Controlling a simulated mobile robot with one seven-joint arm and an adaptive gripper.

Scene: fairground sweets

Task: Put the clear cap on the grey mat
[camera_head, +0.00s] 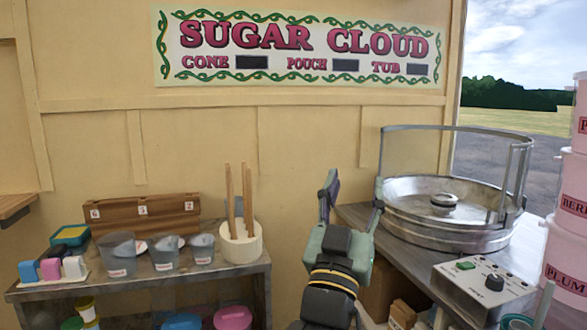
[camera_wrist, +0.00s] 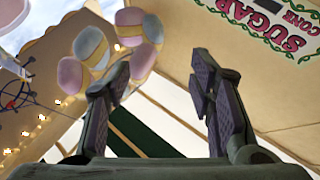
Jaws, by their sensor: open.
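My gripper (camera_head: 353,194) is raised in front of the wall, between the two counters, with its fingers pointing up. It is open and empty, and the wrist view also shows its spread fingers (camera_wrist: 157,90) with nothing between them. I cannot make out a clear cap for certain in either view. Small pale pieces lie by the grey see-through tubs (camera_head: 117,255) on the left counter, too small to identify. I cannot pick out a grey mat in either view.
The left counter (camera_head: 150,276) holds a numbered wooden box (camera_head: 140,214), a white stick holder (camera_head: 240,246) and coloured blocks (camera_head: 50,268). The right counter (camera_head: 385,235) bears a metal floss machine (camera_head: 445,235) and a control box (camera_head: 484,284). Pink tubs (camera_head: 568,255) stack at the far right.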

